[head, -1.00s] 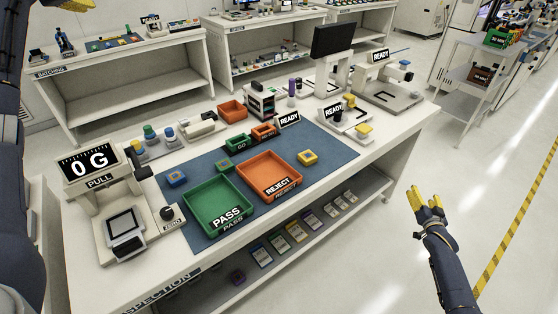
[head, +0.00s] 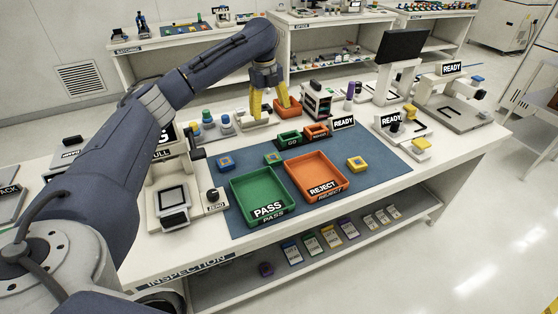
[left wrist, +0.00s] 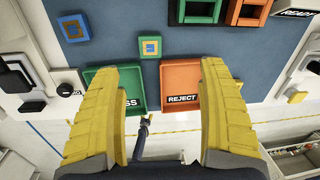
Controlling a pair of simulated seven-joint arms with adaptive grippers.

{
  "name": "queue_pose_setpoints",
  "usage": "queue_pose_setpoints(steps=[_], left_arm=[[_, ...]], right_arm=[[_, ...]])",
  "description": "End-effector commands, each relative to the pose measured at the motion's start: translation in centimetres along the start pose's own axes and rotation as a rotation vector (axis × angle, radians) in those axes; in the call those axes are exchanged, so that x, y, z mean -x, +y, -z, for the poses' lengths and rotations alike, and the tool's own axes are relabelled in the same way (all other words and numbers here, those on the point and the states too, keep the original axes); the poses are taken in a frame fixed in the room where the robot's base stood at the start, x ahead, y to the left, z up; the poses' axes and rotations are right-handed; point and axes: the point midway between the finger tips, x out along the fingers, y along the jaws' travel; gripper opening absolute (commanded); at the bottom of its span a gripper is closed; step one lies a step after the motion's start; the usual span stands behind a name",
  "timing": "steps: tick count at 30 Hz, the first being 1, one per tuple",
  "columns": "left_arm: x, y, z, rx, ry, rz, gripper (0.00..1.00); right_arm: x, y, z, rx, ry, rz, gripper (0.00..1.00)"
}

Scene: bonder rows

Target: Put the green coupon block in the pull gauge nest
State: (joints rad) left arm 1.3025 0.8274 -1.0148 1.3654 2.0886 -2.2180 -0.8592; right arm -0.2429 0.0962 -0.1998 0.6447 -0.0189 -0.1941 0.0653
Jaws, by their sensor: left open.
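The green coupon block (head: 272,158) lies on the blue mat, behind the gap between the green and orange trays. In the left wrist view the green block (left wrist: 151,47) lies beyond my fingertips, between them from side to side. My left gripper (head: 269,106) is open and empty, raised above the back of the bench, fingers pointing down. Its two yellow fingers fill the lower left wrist view (left wrist: 165,68). The pull gauge (head: 164,180) stands at the bench's left, with a dark-framed square nest (head: 173,199) on its base. My forearm partly covers its display.
A blue block (head: 225,162) and a yellow block (head: 357,163) lie on the mat (head: 390,165). The PASS tray (head: 258,190) and REJECT tray (head: 315,172) look empty. Small GO bins (head: 290,139) and a READY sign (head: 344,122) stand behind.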

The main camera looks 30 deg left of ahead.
Motion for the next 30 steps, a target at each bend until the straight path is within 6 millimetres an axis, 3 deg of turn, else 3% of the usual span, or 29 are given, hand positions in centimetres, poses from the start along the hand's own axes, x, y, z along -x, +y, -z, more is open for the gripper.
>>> queue_pose_setpoints(steps=[1, 3, 7, 30], left_arm=[[-0.6, 0.3, 0.7, -0.032, 0.006, -0.03, 0.76], [-1.1, 0.6, 1.4, -0.066, 0.013, -0.06, 0.76], [-1.9, 1.0, 2.2, -0.101, 0.021, -0.093, 0.76], [-13.0, 2.2, 2.6, -0.107, 0.025, -0.099, 0.76]], right_arm=[[0.3, -1.0, -2.2, 0.014, -0.03, 0.01, 0.69], [0.6, -1.9, -4.3, 0.031, -0.06, 0.021, 0.69], [1.0, -3.0, -6.5, 0.049, -0.091, 0.033, 0.69], [1.1, -3.1, -6.9, 0.053, -0.098, 0.036, 0.69]])
